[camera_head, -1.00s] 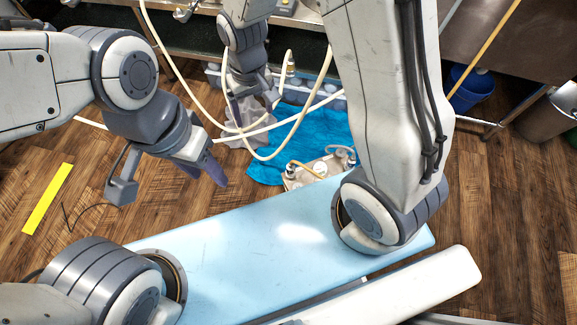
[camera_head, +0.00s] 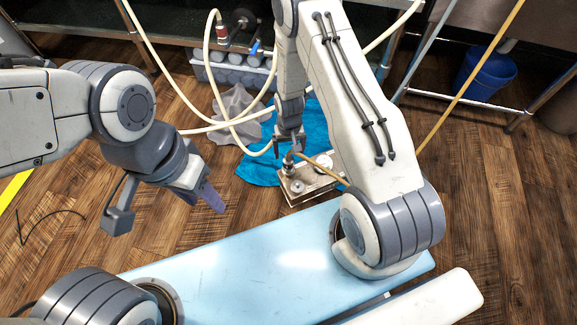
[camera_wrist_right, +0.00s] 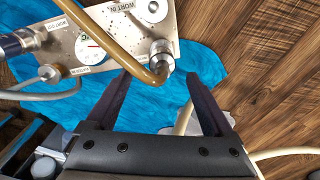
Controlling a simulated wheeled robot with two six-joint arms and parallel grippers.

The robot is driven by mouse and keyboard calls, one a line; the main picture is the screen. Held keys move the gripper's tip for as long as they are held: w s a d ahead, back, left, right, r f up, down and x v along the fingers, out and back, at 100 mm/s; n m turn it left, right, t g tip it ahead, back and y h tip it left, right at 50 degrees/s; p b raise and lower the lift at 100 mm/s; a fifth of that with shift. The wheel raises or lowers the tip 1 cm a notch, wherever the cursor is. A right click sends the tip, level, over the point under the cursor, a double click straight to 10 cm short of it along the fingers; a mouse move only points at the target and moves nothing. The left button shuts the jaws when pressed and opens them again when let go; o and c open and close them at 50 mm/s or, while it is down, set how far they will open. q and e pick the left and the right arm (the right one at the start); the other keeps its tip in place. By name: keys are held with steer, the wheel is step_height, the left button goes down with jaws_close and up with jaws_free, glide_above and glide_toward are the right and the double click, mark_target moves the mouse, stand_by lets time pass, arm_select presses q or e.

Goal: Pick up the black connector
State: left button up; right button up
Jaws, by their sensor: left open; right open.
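I cannot tell for sure which part is the black connector. A dark fitting (camera_wrist_right: 18,43) sits at the left end of the metal panel (camera_wrist_right: 110,25) in the right wrist view. A grey metal fitting (camera_wrist_right: 161,56) at the end of a brown hose is just beyond my right fingertips. In the head view my right gripper (camera_head: 290,148) is over the left part of the panel, close to a hose fitting. In the right wrist view the right gripper (camera_wrist_right: 157,80) is open with nothing between its fingers. My left gripper (camera_head: 207,197) is open and empty at the left, away from the panel.
A blue cloth (camera_head: 253,168) lies on the wooden floor beside the panel. Pale hoses (camera_head: 187,100) loop down from above. A crate of bottles (camera_head: 232,78), a grey crumpled bag (camera_head: 237,104) and a blue bucket (camera_head: 485,72) stand behind. A dark reel (camera_head: 243,20) is at the back.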

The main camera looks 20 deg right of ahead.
mark_target(289, 155)
step_height(289, 155, down, 3)
steer(key=shift+f+b, duration=0.1)
steer(key=shift+b, duration=0.55)
step_height(289, 155, down, 4)
steer(key=b, duration=0.3)
steer(key=shift+s+a+b, duration=0.1)
steer(key=shift+a+b, duration=0.05)
steer(key=shift+b, duration=0.15)
steer(key=shift+f, duration=0.45)
steer(key=shift+r, duration=0.1)
jaws_close()
